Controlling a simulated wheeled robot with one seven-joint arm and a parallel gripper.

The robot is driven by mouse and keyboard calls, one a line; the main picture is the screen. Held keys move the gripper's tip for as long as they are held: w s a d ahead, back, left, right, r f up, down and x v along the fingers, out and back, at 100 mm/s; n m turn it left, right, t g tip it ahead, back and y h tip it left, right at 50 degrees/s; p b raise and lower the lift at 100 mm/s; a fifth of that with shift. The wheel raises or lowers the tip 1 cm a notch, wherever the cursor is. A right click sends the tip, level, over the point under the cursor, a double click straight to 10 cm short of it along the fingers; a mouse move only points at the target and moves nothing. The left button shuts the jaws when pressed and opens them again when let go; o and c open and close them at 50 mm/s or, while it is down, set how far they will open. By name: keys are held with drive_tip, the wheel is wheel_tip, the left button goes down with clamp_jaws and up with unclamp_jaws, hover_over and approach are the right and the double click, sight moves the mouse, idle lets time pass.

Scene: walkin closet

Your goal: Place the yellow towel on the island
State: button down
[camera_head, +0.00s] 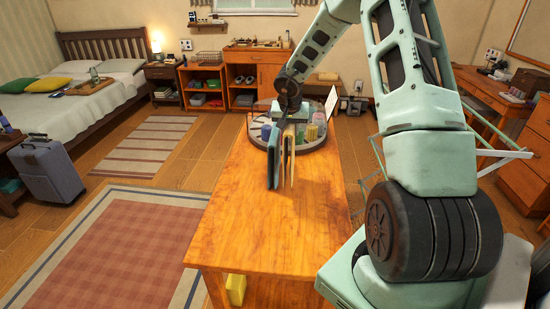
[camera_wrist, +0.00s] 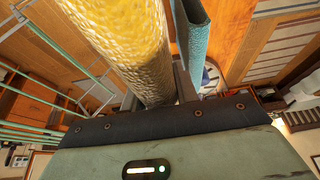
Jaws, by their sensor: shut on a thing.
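The yellow towel (camera_wrist: 125,45) shows large in the wrist view as a rough-textured roll reaching down between the fingers of my gripper (camera_wrist: 157,95). The gripper is shut on it. A blue flat cloth-like thing (camera_wrist: 193,32) is close beside the towel, along the right finger; I cannot tell whether it is also held. In the head view my gripper (camera_head: 286,140) points down above the middle of the wooden island (camera_head: 250,225). The blue thing (camera_head: 273,162) and slim pale shapes hang there, and I cannot tell whether they touch the top.
A round grey tray (camera_head: 325,150) with several coloured rolls stands on the island's far end. The near part of the island top is clear. A yellow thing (camera_head: 236,289) is under the island. A suitcase (camera_head: 48,170), a bed (camera_head: 75,100) and rugs lie to the left.

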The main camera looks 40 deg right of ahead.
wheel_tip(320, 180, down, 10)
drive_tip(key=b, duration=0.2)
drive_tip(key=shift+r, duration=0.2)
drive_tip(key=shift+f, duration=0.15)
drive_tip(key=c, duration=1.3)
unclamp_jaws()
drive_tip(key=shift+c, duration=0.2)
